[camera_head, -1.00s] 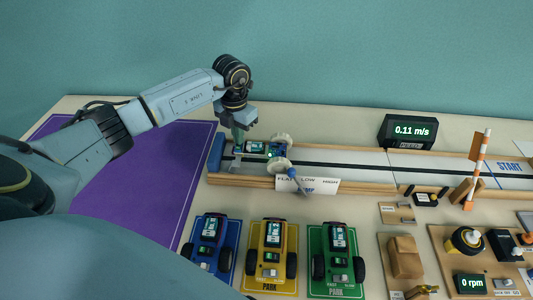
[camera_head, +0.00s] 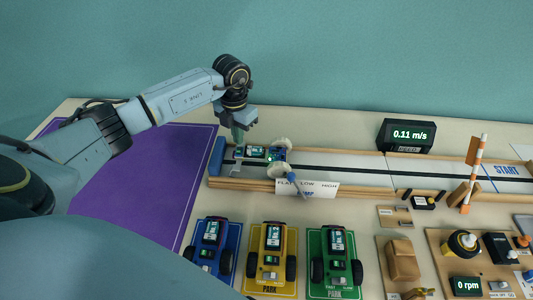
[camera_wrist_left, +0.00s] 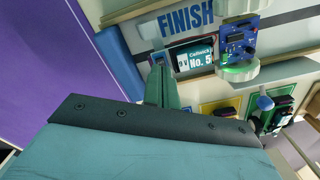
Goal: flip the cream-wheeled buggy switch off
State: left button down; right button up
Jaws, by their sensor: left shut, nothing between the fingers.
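The cream-wheeled buggy (camera_head: 278,154) stands on the track at its left end. My left gripper (camera_head: 237,140) is shut and empty, just above the buggy's left end. In the left wrist view its fingertips (camera_wrist_left: 162,75) are beside the screen, left of the board. I cannot make out the switch or its position. My right gripper is out of view.
The wooden-sided track (camera_head: 350,160) runs right to START, with a blue end block (camera_head: 216,156) at left. A speed display (camera_head: 407,135) stands behind it. Blue, yellow and green parking pads (camera_head: 316,236) with buggies lie in front. A purple mat (camera_head: 150,190) is clear.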

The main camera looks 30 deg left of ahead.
aim_at(239, 148)
pick_arm(q)
jog(key=shift+r+p, duration=1.6)
jog(key=shift+r, duration=0.75)
jog(key=shift+f, duration=0.1)
